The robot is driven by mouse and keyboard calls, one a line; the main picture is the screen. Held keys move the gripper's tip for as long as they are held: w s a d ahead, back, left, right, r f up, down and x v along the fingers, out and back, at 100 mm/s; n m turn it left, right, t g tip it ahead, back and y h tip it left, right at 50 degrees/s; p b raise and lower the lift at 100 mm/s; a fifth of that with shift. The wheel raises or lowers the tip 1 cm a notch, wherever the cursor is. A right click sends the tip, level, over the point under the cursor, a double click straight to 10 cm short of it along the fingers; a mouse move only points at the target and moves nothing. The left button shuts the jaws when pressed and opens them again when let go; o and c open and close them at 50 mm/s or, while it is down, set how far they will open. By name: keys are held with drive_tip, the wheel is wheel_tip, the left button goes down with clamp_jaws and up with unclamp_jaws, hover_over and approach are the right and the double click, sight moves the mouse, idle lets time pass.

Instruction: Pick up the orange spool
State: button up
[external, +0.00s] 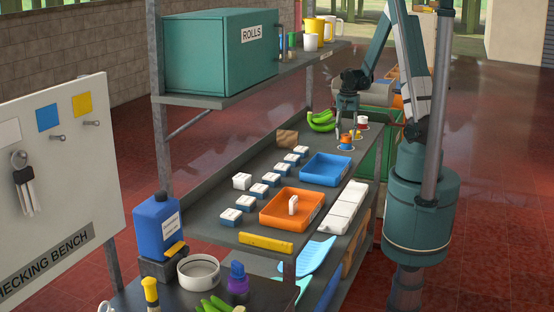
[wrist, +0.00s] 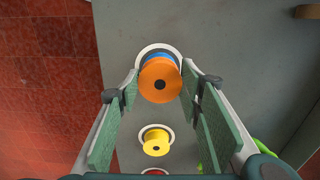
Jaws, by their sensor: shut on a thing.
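The orange spool (wrist: 160,90) is in the wrist view between the tips of my gripper (wrist: 161,78), with its dark centre hole facing the camera. My gripper is shut on it. A blue part (wrist: 161,55) shows just behind the orange spool, over a white round base; whether it belongs to the spool is hidden. In the external view the orange spool (external: 346,142) is at the far right end of the bench, below my gripper (external: 347,128). I cannot tell if it is clear of its base.
A yellow spool (wrist: 156,143) on a white disc stands close by, with a red spool (external: 362,122) beyond it. Green bananas (external: 321,122) lie left of my gripper. A blue tray (external: 327,168) and an orange tray (external: 279,222) sit nearer along the bench.

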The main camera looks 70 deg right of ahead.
sight(346, 135)
wheel_tip(346, 135, up, 10)
drive_tip(key=shift+f, duration=0.2)
idle(0.5)
